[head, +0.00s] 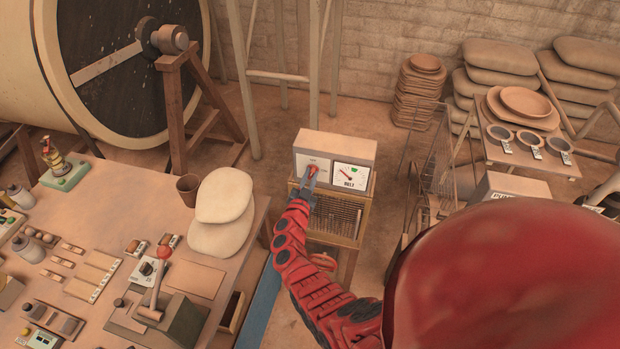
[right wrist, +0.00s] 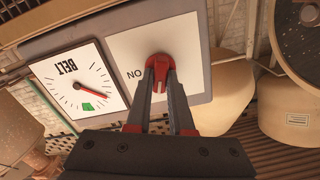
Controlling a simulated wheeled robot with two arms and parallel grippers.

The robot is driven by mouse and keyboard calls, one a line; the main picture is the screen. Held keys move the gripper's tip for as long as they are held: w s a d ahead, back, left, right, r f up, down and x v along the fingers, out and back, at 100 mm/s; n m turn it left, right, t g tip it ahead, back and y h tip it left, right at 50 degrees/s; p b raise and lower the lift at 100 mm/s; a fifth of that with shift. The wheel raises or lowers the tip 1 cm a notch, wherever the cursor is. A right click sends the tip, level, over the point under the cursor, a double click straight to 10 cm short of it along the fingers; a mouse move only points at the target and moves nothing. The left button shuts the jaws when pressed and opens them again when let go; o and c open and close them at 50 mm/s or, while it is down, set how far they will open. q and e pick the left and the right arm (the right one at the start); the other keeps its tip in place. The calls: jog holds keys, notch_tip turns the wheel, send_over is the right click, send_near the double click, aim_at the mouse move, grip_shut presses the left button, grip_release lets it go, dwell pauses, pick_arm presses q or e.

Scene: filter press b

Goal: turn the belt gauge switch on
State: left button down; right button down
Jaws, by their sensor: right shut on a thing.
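The belt gauge box (head: 334,146) stands on a wooden cabinet with a slatted front. Its right half is a white dial (head: 350,176) marked BELT, with a needle and a green zone. Its left half is a white plate with a red rotary switch (head: 312,170). In the right wrist view the switch (right wrist: 159,66) is a red knob beside the letters "NO", and the dial (right wrist: 82,88) shows a red needle off the green zone. My right gripper (head: 309,182) is shut on the red knob, its fingers (right wrist: 160,85) either side of it. My left gripper is not in view.
A workbench (head: 190,283) with small parts, a lever and two pale pads fills the lower left. A large drum (head: 120,60) on a wooden stand is behind it. A wire rack (head: 437,150) stands right of the gauge box.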

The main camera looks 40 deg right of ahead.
jog(key=m, duration=0.1)
jog(key=m+b, duration=0.1)
jog(key=m, duration=0.1)
jog(key=shift+s+d+f+b, duration=0.1)
jog(key=shift+d+f+b, duration=0.05)
jog(key=shift+f+b, duration=0.15)
jog(key=shift+m+b, duration=4.8)
jog(key=shift+m, duration=0.8)
jog(key=c, duration=0.8)
grip_release()
jog(key=shift+s, duration=0.1)
